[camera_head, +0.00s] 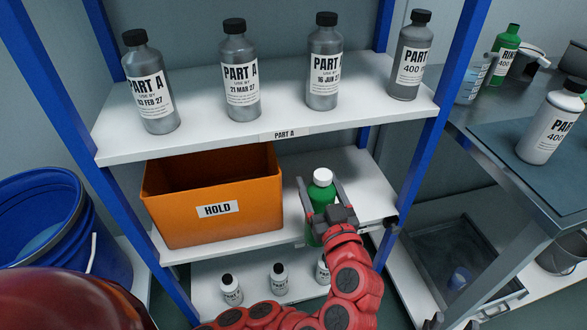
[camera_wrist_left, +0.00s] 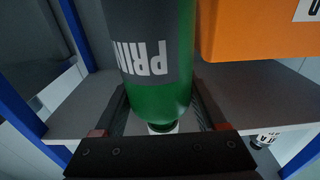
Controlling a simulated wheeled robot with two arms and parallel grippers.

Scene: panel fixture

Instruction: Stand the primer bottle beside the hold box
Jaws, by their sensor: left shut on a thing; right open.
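The green primer bottle (camera_head: 321,196) with a white cap is upright at the middle shelf, right of the orange hold box (camera_head: 180,232), with a gap between them. My left gripper (camera_head: 320,187) is shut on it, a finger on each side. The left wrist view shows the bottle (camera_wrist_left: 160,100) upside down between the fingers, with part of its PRIMER label, and the hold box (camera_wrist_left: 255,30) to the right. The gripper hides the bottle's lower front; I cannot tell whether its base touches the shelf. My right gripper (camera_head: 437,321) shows only as dark tips at the bottom edge.
Several grey PART A bottles (camera_head: 240,75) stand on the upper shelf (camera_head: 285,123). Small bottles (camera_head: 231,290) stand on the lower shelf. A blue upright (camera_head: 430,130) bounds the right side. A workbench (camera_head: 500,175) is at right, a blue bucket (camera_head: 100,240) at left.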

